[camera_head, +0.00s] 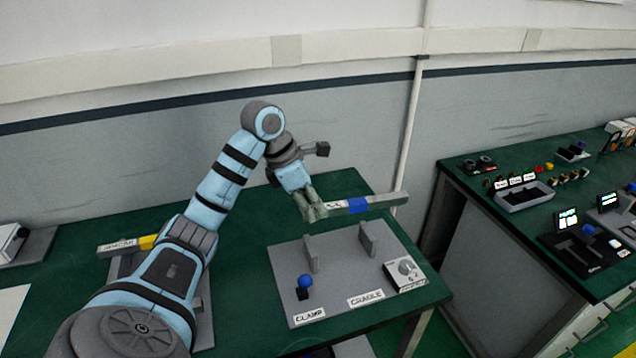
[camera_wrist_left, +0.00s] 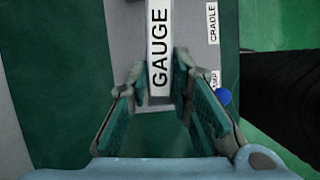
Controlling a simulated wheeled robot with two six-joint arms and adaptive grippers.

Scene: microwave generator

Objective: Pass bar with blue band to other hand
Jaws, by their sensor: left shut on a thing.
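The bar with the blue band (camera_head: 378,202) is a grey bar with a blue stripe, held level above the cradle plate (camera_head: 283,262). My left gripper (camera_head: 314,210) is shut on its left end, and the bar sticks out to the right. In the left wrist view, a bar end with a GAUGE label (camera_wrist_left: 159,50) lies between the fingers of my left gripper (camera_wrist_left: 165,100). My right gripper shows in neither view.
The plate carries two grey uprights, a blue-knobbed clamp (camera_head: 304,283) and a small dial box (camera_head: 405,273). A second green bench (camera_head: 462,190) stands at right, beyond a gap.

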